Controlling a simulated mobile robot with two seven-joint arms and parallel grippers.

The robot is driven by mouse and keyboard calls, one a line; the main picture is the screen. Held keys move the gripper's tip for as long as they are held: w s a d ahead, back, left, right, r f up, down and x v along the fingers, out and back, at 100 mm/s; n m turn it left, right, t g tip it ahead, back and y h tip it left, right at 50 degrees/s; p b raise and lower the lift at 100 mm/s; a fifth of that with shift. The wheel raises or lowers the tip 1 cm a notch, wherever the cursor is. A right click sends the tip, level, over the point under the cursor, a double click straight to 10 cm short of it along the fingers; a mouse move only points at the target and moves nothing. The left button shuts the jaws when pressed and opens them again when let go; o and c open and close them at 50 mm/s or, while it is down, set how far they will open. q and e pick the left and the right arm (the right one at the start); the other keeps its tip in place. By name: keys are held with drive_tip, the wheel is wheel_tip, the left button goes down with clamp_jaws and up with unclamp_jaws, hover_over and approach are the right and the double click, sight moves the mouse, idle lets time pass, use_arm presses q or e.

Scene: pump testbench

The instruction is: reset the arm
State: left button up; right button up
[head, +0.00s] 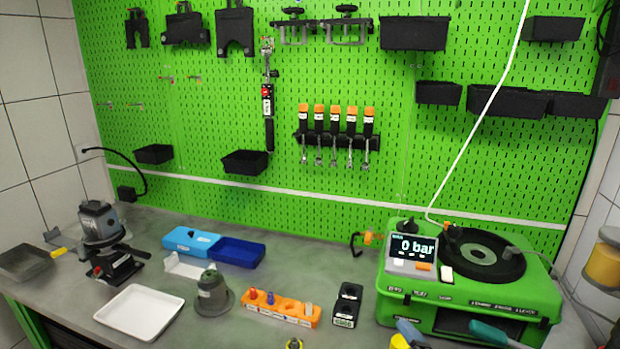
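Neither of my grippers nor my arms show in the head view. The grey workbench (235,290) stands in front of a green pegboard wall (225,110). The green pump test unit (470,300) stands at the right of the bench, with a display (413,248) reading "0 bar" and a round black plate (480,255) on top.
A white tray (139,312), a grey pump part (212,294), an orange holder (280,309) and a blue box (192,241) sit on the bench. A dark device (103,235) stands at left. Partly cut-off objects, including a teal one (492,334), show along the bottom edge.

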drive_tip(key=s+d+f+m+g+h, duration=0.5)
drive_tip(key=s+d+f+m+g, duration=0.25)
drive_tip(key=s+d+m, duration=0.2)
drive_tip(key=s+d+f+m+g, duration=0.2)
drive_tip(key=s+g, duration=0.1)
drive_tip(key=s, duration=0.4)
drive_tip(key=s+d+f+m+g, duration=0.2)
drive_tip(key=s+m+g, duration=0.15)
drive_tip(key=s, duration=0.45)
use_arm(q)
drive_tip(key=w+d+f+t+h+b, duration=0.1)
drive_tip(key=w+d+f+b, duration=0.1)
drive_tip(key=d, duration=0.3)
drive_tip(key=shift+w+b, duration=0.65)
drive_tip(key=shift+b, duration=0.1)
use_arm(e)
drive_tip(key=w+f+n+t, duration=0.1)
drive_tip(key=w+f+t, duration=0.7)
drive_tip(key=f, duration=0.5)
drive_tip(key=shift+a+f+n, duration=0.15)
drive_tip(key=shift+f+n, duration=0.1)
drive_tip(key=shift+n, duration=0.15)
